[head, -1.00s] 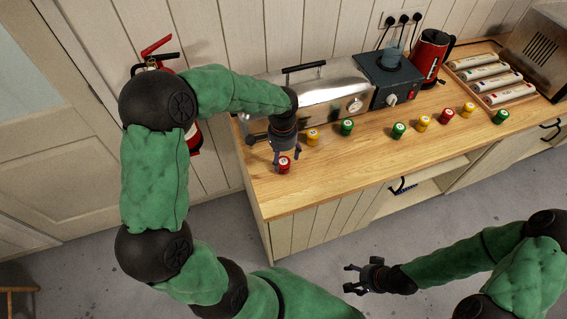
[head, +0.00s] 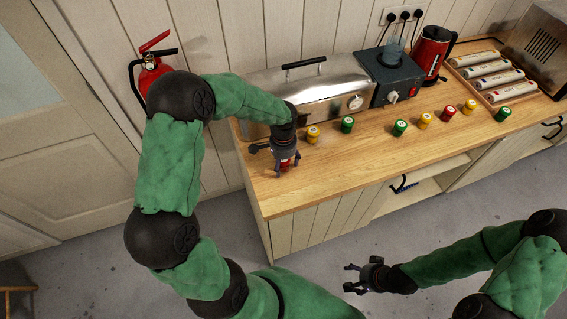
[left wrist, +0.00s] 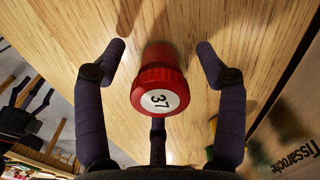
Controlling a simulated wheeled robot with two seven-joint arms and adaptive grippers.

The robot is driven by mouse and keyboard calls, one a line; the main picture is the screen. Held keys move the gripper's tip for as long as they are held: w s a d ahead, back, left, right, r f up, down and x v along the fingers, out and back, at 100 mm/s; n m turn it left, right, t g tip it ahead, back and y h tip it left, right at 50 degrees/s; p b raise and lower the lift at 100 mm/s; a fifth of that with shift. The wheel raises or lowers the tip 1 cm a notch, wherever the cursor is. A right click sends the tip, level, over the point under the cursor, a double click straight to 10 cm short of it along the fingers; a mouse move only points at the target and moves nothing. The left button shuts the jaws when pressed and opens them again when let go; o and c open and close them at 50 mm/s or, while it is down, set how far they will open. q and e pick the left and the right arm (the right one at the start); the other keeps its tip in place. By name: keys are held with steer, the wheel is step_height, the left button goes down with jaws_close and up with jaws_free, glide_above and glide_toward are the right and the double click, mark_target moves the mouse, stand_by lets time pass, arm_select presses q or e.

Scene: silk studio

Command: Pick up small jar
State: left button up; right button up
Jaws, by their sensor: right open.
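A small red jar (left wrist: 160,75) with a white lid label reading 37 stands on the wooden counter in the left wrist view. My left gripper (left wrist: 160,60) is open, with its fingers on either side of the jar and visible gaps between them and it. In the head view my left gripper (head: 285,168) is low over the counter's left end and hides most of the red jar (head: 286,161). My right gripper (head: 360,279) is open and empty, in front of the counter over the floor.
Several yellow, green and red jars stand in a row on the counter (head: 350,165) to the right, the nearest being a yellow jar (head: 313,134). Behind are a metal machine (head: 310,92), a red kettle (head: 432,52) and a tray of rolls (head: 495,75).

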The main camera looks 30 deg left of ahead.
arm_select(q)
steer(key=c, duration=1.1)
steer(key=shift+r, duration=0.5)
step_height(320, 180, up, 2)
steer(key=shift+r+p, duration=0.1)
steer(key=shift+p, duration=0.2)
steer(key=w+d+r+p, duration=0.1)
steer(key=d+r, duration=0.9)
steer(key=d, duration=0.4)
steer(key=shift+w+p, duration=0.2)
steer(key=shift+p, duration=0.1)
